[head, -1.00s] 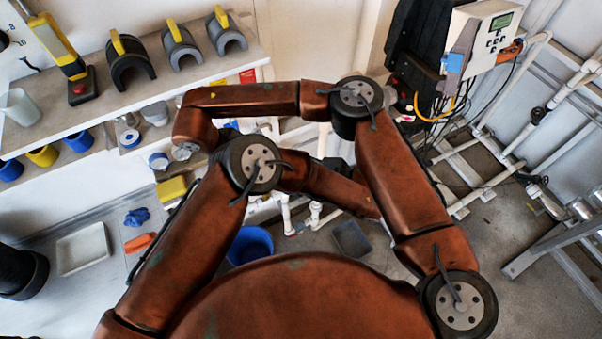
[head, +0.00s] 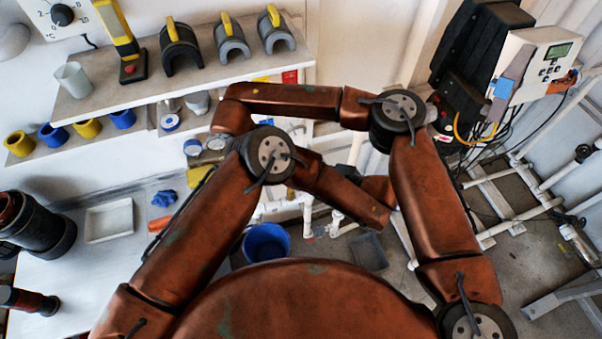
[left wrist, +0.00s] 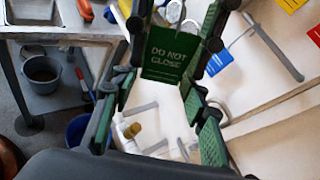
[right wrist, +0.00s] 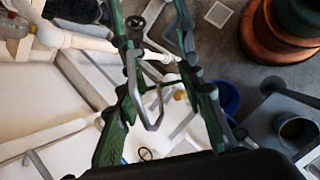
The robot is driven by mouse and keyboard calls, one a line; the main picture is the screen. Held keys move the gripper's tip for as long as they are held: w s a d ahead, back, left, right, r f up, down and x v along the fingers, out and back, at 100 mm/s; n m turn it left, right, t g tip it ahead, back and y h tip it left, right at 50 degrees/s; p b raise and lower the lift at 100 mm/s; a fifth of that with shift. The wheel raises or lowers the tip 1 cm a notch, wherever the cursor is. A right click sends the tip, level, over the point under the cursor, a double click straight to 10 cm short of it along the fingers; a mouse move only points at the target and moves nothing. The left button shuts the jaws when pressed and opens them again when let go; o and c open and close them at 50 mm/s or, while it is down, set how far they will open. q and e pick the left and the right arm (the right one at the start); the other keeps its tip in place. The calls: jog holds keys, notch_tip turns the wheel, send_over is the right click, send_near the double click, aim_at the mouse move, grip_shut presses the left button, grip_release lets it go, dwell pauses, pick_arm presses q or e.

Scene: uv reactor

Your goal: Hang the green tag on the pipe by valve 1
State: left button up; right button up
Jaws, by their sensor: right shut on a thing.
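The green tag (left wrist: 170,55) reads DO NOT CLOSE and shows in the left wrist view between the fingertips of my left gripper (left wrist: 178,20). Its fingers stand apart at the tag's sides; I cannot tell whether they touch it. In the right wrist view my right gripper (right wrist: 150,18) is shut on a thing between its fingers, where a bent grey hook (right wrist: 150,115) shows. I cannot tell exactly where they touch. White pipes (head: 497,232) run at the right in the head view. I cannot make out a label for valve 1. My arms hide both grippers in the head view.
Blue (left wrist: 212,62), yellow (left wrist: 290,4) and red (left wrist: 315,35) tags are by the white board. A blue bucket (head: 266,243) stands on the floor. Floor at right is partly open.

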pick_arm(q)
jog(key=c, duration=0.6)
jog(key=shift+c, duration=0.5)
pick_arm(e)
jog(key=o, duration=1)
